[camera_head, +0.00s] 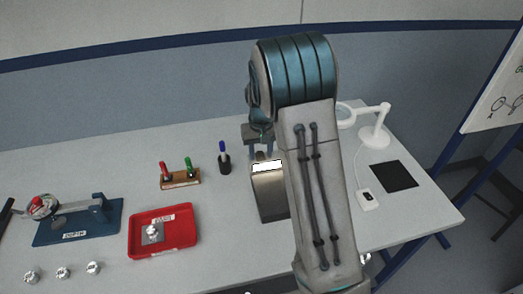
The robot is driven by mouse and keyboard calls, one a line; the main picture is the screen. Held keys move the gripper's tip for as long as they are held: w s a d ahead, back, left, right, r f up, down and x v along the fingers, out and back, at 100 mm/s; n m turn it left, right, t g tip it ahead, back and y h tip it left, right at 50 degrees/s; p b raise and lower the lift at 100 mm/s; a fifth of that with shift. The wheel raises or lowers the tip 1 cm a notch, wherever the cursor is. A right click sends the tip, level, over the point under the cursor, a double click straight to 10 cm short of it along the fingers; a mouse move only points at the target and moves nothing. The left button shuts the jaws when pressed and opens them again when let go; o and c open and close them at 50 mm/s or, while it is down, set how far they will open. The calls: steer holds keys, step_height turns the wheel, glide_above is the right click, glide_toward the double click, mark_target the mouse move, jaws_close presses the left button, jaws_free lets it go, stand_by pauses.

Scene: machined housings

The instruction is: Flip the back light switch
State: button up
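A small white switch box (367,201) with a dark rocker lies on the right part of the table. A thin pale cable runs from it up toward the white ring lamp (375,135) at the back right. Which way the rocker is set is too small to tell. My gripper (259,152) points down over the back middle of the table, above the far end of a metal bin, well to the left of the switch box. My arm partly hides it, and its finger gap is not clear. I see nothing held in it.
The metal bin (270,197) with a white label is partly behind my arm. A black square mat (394,176) lies right of the switch box. A red tray (135,240), a pen stand (181,180), a pen cup (225,165) and a blue depth gauge (75,228) stand left.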

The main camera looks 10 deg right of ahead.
jaws_close()
steer(key=shift+r+p, duration=0.1)
steer(key=shift+p, duration=0.25)
steer(key=shift+w+r+g+p, duration=0.15)
steer(key=shift+w+g+p, duration=0.1)
steer(key=shift+g+p, duration=0.65)
steer(key=shift+w+f+g+p, duration=0.1)
steer(key=shift+w+g+p, duration=0.1)
steer(key=shift+g+p, duration=0.6)
steer(key=shift+w+f+g+p, duration=0.1)
steer(key=shift+w+g+p, duration=0.1)
steer(key=shift+g+p, duration=0.6)
